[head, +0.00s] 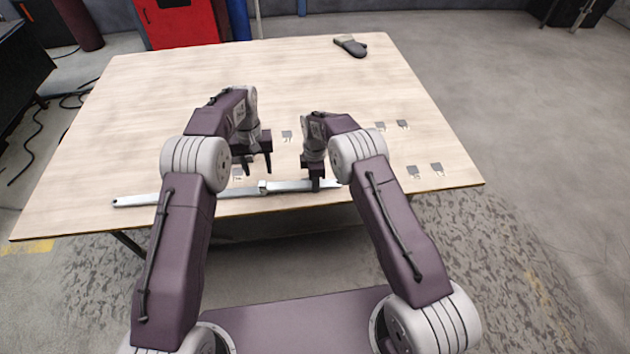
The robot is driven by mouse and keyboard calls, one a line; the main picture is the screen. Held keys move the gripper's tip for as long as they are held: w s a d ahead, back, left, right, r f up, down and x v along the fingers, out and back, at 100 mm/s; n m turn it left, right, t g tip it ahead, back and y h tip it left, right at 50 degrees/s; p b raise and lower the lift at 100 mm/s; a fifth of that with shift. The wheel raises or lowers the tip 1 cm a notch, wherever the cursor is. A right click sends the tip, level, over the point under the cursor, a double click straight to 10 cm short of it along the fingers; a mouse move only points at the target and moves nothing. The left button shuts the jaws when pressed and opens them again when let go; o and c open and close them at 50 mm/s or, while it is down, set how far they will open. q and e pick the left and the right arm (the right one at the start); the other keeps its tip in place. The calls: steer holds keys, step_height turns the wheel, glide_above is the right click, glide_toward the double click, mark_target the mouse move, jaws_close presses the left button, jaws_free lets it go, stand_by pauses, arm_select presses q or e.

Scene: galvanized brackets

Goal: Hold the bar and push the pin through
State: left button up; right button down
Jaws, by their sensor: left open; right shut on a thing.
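A long light-grey metal bar (150,199) lies along the near edge of the table, left to right. A small raised block or collar (262,187) sits around its middle. My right gripper (316,186) is shut on the bar to the right of that collar. My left gripper (258,170) is open and empty, pointing down just behind the collar, apart from the bar as far as I can tell. I cannot make out a pin. The bar's right end is partly hidden by my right arm.
Several small grey bracket pieces lie on the wooden table (120,130), including one behind my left gripper (287,135) and one at the right (436,169). A dark grey glove (351,45) lies at the far edge.

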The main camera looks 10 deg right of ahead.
steer(key=c, duration=1)
jaws_free()
arm_select(q)
steer(key=shift+r, duration=0.25)
arm_select(e)
step_height(320, 180, up, 9)
steer(key=shift+r, duration=0.1)
arm_select(q)
steer(key=shift+p, duration=0.3)
